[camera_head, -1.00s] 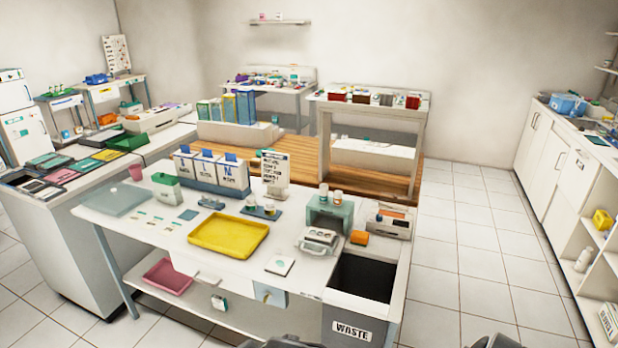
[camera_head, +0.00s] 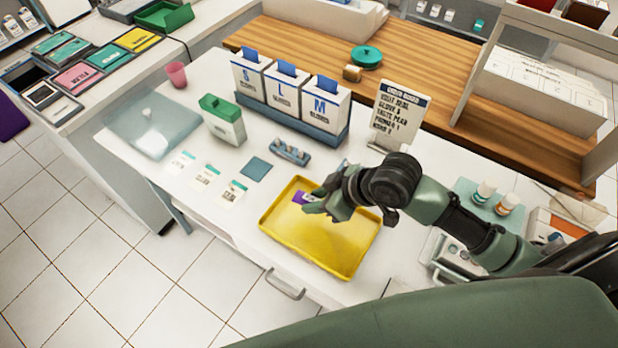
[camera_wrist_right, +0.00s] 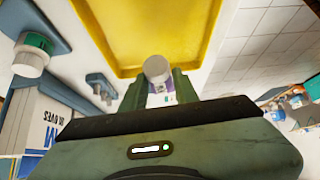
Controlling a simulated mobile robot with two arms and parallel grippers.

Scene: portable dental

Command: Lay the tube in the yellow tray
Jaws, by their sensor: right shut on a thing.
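The yellow tray (camera_head: 335,247) lies on the white table; its floor looks bare. It also fills the top of the right wrist view (camera_wrist_right: 150,20). My right gripper (camera_head: 314,203) is above the tray's back left part, shut on the tube. In the head view only a small purple and white part of the tube (camera_head: 300,198) shows at the fingertips. In the right wrist view the tube's round whitish end (camera_wrist_right: 157,68) sticks out between the fingers, with purple below it. The fingers hide the rest. I cannot tell whether the tube touches the tray. My left gripper is not in view.
Glove boxes (camera_head: 285,90) and an upright sign (camera_head: 398,118) stand behind the tray. A small blue rack (camera_head: 290,152) and a blue square (camera_head: 256,168) lie at its back left. Small bottles (camera_head: 485,192) stand to the right.

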